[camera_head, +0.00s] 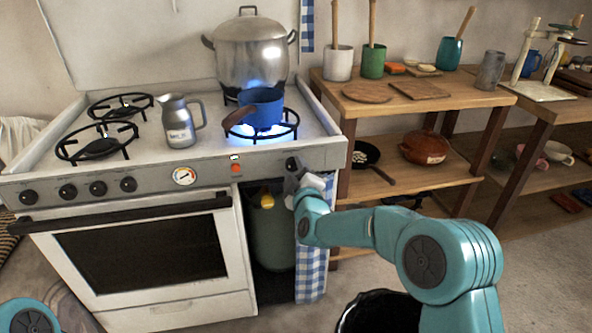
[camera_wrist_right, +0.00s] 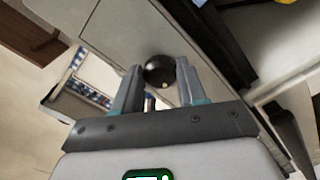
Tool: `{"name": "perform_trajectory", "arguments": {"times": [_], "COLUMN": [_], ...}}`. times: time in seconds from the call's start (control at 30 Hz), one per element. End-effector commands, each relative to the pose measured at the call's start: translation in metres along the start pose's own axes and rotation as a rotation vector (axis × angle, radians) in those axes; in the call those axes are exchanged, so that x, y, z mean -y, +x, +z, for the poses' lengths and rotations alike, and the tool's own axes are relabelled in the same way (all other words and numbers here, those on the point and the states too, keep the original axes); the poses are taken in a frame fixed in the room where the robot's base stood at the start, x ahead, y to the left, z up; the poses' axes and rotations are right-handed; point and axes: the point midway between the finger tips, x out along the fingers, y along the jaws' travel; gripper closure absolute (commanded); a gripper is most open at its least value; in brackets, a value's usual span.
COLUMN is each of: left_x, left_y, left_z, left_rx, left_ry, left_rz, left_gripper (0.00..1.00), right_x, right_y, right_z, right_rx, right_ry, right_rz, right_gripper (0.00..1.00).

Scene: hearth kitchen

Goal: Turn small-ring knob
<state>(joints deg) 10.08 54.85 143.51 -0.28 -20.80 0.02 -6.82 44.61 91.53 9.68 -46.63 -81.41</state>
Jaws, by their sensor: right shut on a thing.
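A black round knob (camera_head: 292,163) sits at the right end of the stove's front panel. In the right wrist view the knob (camera_wrist_right: 159,69) lies between the two grey fingers, with a small pale mark on its face. My right gripper (camera_head: 297,181) is at this knob and shut on it, and its fingers partly cover it in the head view. Several other black knobs (camera_head: 97,188) line the left of the panel. A blue pan (camera_head: 262,110) stands on the front right ring over a blue flame. My left gripper is not in view.
A large steel pot (camera_head: 250,52) stands at the back right with blue flame under it. A grey jug (camera_head: 178,122) stands mid-stove. Wooden shelves (camera_head: 430,97) stand to the right.

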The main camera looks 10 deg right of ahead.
Motion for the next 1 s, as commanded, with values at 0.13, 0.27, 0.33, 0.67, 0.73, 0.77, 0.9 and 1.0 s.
{"name": "perform_trajectory", "arguments": {"times": [0.13,0.27,0.33,0.67,0.73,0.77,0.9,1.0], "left_x": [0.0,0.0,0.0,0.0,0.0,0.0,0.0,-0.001], "left_y": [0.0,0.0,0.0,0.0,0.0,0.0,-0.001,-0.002], "left_z": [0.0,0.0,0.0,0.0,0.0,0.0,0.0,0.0], "left_rx": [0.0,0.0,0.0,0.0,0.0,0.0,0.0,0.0], "left_ry": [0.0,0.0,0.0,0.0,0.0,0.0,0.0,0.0], "left_rz": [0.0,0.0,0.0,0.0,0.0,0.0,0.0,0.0], "left_gripper": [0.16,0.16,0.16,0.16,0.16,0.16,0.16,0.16], "right_x": [0.001,0.001,0.001,0.001,0.0,0.0,0.0,-0.001], "right_y": [0.0,0.0,0.0,0.0,0.0,0.0,-0.006,-0.02], "right_z": [0.0,0.0,0.0,0.0,0.0,0.0,0.0,-0.001], "right_rx": [0.001,0.0,0.0,0.0,0.0,0.0,0.0,0.0], "right_ry": [-0.007,-0.007,-0.007,-0.006,-0.006,-0.006,-0.006,-0.006], "right_rz": [-0.001,-0.001,-0.001,-0.001,-0.001,0.0,-0.001,-0.002], "right_gripper": [0.89,0.89,0.89,0.33,0.33,0.33,0.33,0.33]}}
